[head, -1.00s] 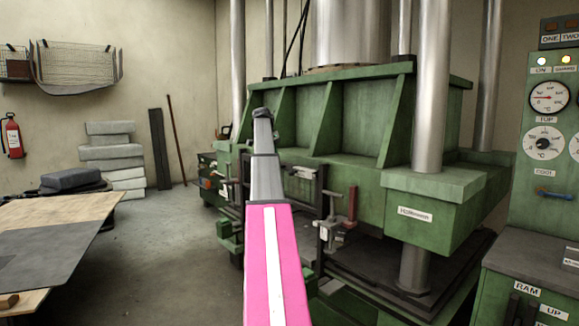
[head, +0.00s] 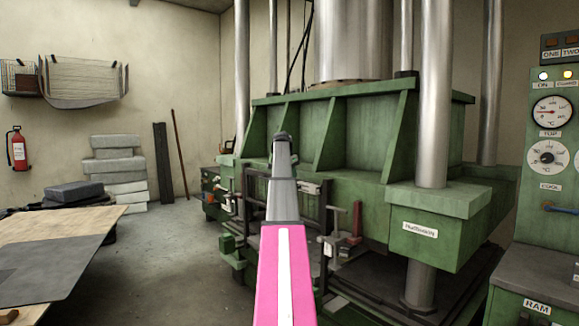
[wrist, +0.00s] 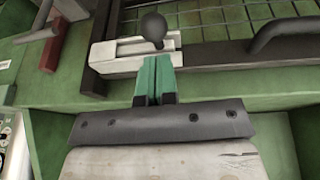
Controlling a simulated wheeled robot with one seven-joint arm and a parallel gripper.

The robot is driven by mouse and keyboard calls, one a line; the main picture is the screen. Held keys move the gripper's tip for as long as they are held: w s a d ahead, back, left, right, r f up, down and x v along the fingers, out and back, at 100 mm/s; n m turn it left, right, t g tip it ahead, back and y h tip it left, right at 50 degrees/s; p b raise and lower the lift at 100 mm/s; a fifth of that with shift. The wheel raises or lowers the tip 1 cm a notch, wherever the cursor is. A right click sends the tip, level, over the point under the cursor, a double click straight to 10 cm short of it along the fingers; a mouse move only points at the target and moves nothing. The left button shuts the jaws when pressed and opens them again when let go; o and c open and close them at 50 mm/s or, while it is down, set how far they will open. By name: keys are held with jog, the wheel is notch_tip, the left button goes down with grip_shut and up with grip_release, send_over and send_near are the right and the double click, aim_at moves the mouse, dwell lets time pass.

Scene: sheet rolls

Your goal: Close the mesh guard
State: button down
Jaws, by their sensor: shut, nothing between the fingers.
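The mesh guard (wrist: 215,22) shows at the top of the wrist view as a wire grid in a dark frame. Its black bar handle (wrist: 290,38) is at the upper right. A pale metal latch (wrist: 110,60) with a black ball knob (wrist: 154,28) lies in front of the mesh. My gripper (wrist: 152,72), with green fingertips, is shut and empty just below the knob, overlapping the latch in the picture; I cannot tell whether they touch. In the head view the dark guard frame (head: 324,215) stands at the press front, partly behind my arm. My fingertips are hidden there.
The green press (head: 350,125) fills the middle of the head view. A clamp with a red handle (head: 356,220) is right of my arm; a red handle (wrist: 54,45) also shows in the wrist view. A table (head: 60,240) stands left, with open floor (head: 170,255) between.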

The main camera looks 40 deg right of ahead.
jog(key=shift+s+d+f, duration=0.1)
jog(key=shift+s+f, duration=0.05)
jog(key=shift+f, duration=0.55)
jog(key=shift+s+d+f, duration=0.1)
jog(key=shift+f, duration=0.6)
jog(key=shift+f, duration=0.1)
notch_tip(320, 180, down, 26)
jog(key=shift+r, duration=0.2)
jog(key=shift+a+f, duration=0.1)
jog(key=d+v, duration=0.1)
jog(key=v, duration=1.3)
jog(key=shift+w+r, duration=0.2)
jog(key=shift+r, duration=0.25)
